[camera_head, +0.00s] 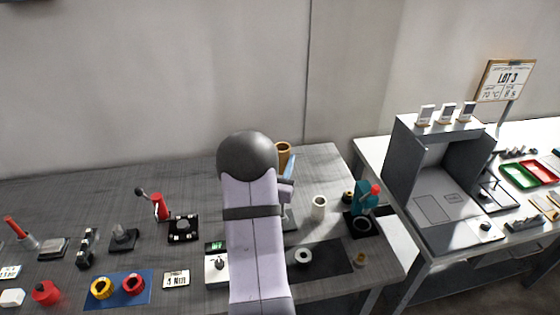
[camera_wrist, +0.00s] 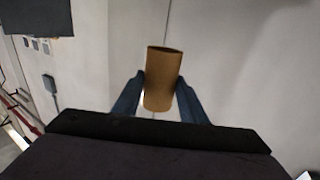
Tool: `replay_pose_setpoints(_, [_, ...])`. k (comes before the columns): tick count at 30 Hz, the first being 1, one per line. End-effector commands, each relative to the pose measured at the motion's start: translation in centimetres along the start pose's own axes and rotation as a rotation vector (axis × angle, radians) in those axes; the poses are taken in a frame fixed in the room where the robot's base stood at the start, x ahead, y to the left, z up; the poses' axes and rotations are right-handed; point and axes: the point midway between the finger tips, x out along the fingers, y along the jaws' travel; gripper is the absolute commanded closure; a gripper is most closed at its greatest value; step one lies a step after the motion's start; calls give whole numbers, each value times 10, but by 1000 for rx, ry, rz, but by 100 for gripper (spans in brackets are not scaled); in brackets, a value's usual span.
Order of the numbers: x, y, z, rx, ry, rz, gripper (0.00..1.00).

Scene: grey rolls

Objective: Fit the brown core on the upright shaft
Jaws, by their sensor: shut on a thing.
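The brown core (camera_wrist: 163,80) is a short hollow tube, roughly upright and slightly tilted in the wrist view. My gripper (camera_wrist: 160,92) is shut on it, with a blue finger on each side. In the head view the brown core (camera_head: 283,152) shows above the back part of the dark table, partly hidden behind my arm. One blue finger of my gripper (camera_head: 290,166) shows just below it. A grey plate (camera_head: 291,224) shows in part beside my arm. I cannot make out the upright shaft clearly; my arm covers that area.
Several tools fill the left side. A grey booth (camera_head: 440,180) stands on the right table.

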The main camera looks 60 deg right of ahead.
Motion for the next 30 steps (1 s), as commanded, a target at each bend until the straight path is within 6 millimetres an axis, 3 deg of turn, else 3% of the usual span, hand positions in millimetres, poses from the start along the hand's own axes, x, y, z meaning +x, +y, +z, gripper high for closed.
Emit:
replay_pose_setpoints(7, [-1,0,1,1,2,0,84])
replay_pose_setpoints(30, [0,0,55,0,1,0,84])
